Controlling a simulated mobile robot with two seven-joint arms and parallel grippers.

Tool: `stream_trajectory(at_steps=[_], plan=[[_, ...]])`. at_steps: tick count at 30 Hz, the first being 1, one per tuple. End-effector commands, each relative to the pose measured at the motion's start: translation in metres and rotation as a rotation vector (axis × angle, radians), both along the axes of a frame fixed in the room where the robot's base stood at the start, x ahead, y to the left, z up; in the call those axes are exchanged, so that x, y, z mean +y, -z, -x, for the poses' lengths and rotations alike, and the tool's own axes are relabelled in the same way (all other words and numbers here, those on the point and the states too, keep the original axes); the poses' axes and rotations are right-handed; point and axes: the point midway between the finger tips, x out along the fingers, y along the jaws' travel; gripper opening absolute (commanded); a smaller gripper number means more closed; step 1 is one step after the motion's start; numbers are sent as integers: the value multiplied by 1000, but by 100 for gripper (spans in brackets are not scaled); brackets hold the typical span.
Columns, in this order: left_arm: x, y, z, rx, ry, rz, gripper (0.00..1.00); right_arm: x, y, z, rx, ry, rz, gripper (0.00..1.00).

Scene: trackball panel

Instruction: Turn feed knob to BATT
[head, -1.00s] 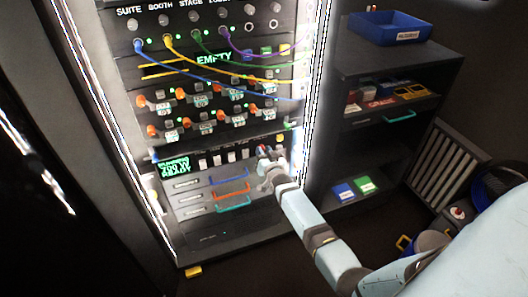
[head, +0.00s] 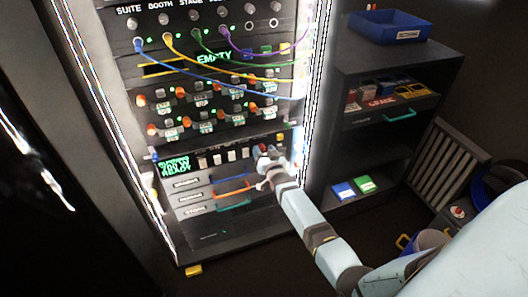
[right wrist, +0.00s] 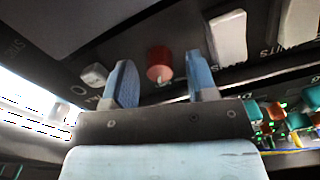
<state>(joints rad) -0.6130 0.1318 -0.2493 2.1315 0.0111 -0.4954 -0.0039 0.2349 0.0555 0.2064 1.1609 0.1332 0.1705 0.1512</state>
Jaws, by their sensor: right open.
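My right gripper (head: 265,166) is at the lower right of the rack's display row, close to the panel. In the right wrist view its two blue fingers (right wrist: 160,84) are apart, with nothing held. A red knob-like part (right wrist: 159,64) shows between and beyond the fingers; it also shows in the head view (head: 262,148). A small pale knob or button (right wrist: 94,75) is left of the fingers. I cannot read a FEED or BATT label, so which part is the feed knob and where it points cannot be told. My left gripper is not in view.
White switches (right wrist: 229,38) sit close by on the panel. Drawers with coloured handles (head: 232,186) lie below the green display (head: 174,166). Patch cables (head: 210,70) hang above. A shelf unit (head: 360,65) with a blue tray (head: 385,26) stands right of the rack.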

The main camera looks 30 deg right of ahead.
Motion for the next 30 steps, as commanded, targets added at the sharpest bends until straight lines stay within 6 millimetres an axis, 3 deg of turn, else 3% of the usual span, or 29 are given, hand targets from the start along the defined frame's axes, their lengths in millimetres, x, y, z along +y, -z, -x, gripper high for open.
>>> stream_trajectory(at_steps=[5, 15, 21, 30], plan=[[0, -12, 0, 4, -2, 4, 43, 4, -3, 14, 4, -1, -1, 52], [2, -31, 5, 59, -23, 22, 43, 21, -6, 87, 4, 0, -1, 52], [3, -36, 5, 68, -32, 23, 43, 29, -3, 120, 2, 0, -1, 52], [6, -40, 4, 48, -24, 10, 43, 32, 0, 134, 0, 0, -1, 52]])
